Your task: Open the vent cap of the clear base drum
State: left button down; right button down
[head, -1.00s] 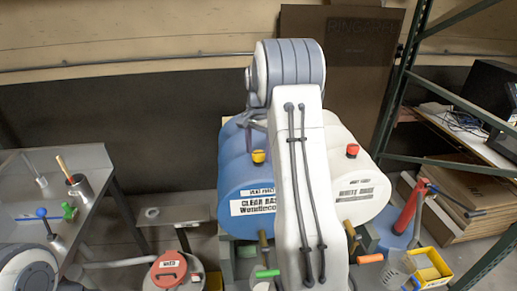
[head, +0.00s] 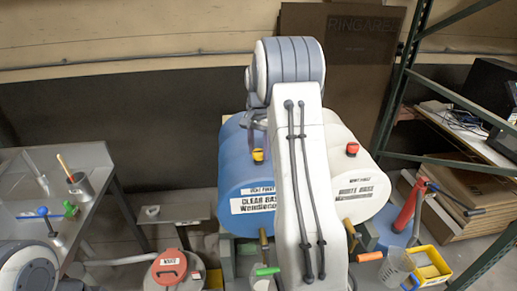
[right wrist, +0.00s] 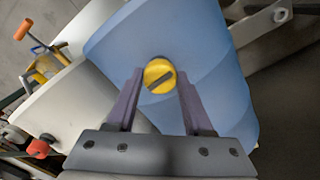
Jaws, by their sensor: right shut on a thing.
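The clear base drum (head: 245,175) is the blue drum lying on its side, with its printed label on the near end. Its yellow vent cap (head: 258,155) is on top near that end. In the right wrist view the cap (right wrist: 160,75) shows a dark slanted bar across its round face. My right gripper (right wrist: 160,85) is shut on the vent cap, with one finger on each side of it. In the head view my right arm covers much of the drums' middle. My left gripper cannot be made out.
A white drum (head: 352,185) with a red vent cap (head: 352,149) lies beside the blue one. A lidded bucket (head: 168,270), a red pump (head: 404,212) and a yellow bin (head: 430,264) stand around. A metal bench (head: 95,160) is at left.

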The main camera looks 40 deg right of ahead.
jog(key=n+p, duration=0.1)
jog(key=n, duration=0.3)
jog(key=n+p, duration=0.1)
jog(key=n, duration=0.3)
jog(key=shift+r+n, duration=0.1)
jog(key=shift+n, duration=0.3)
jog(key=n, duration=0.4)
jog(key=shift+w+n+p, duration=0.1)
jog(key=shift+n+p, duration=0.3)
jog(key=shift+n, duration=1.4)
jog(key=shift+c, duration=1.4)
grip_release()
